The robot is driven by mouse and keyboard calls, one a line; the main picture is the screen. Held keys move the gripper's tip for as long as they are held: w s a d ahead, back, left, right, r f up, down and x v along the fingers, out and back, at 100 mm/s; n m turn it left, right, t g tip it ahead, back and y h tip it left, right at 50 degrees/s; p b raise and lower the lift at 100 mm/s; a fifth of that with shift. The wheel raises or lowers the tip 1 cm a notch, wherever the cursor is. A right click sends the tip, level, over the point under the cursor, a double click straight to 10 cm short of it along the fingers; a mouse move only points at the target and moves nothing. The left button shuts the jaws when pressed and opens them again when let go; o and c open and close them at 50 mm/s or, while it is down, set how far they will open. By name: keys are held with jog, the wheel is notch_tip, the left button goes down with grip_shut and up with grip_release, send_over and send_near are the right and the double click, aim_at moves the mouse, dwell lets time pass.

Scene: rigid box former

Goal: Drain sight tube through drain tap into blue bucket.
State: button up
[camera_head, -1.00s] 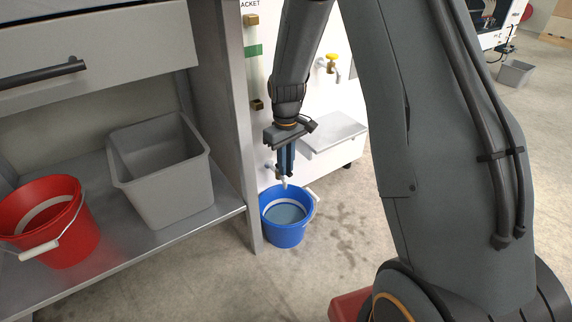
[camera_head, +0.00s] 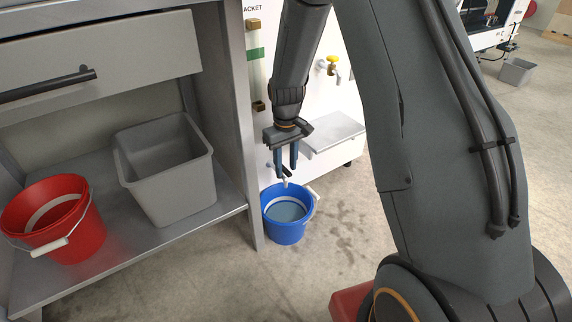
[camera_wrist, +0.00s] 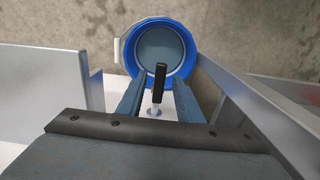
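The blue bucket (camera_head: 287,236) stands on the floor below the drain tap, with grey-blue liquid and a pale band inside. It also shows in the wrist view (camera_wrist: 133,37). The drain tap (camera_wrist: 156,110) has a black lever (camera_wrist: 160,76), seen over the bucket in the wrist view. My gripper (camera_head: 287,175) is open, its fingers on either side of the lever with gaps visible in the wrist view (camera_wrist: 156,84). The sight tube between the brass fittings (camera_head: 258,106) on the white panel is too faint to make out, so its level cannot be told.
A metal bench stands left, with a red bucket (camera_head: 78,237) and grey bin (camera_head: 168,185) on its shelf (camera_head: 150,245). Its upright is close beside the blue bucket. A yellow-handled valve (camera_head: 333,61) and grey ledge (camera_head: 333,132) are on the right.

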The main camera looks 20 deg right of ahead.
aim_at(286, 170)
notch_tip(286, 170, up, 8)
jog(key=p, duration=0.3)
dwell(0.3)
jog(key=shift+f, duration=0.1)
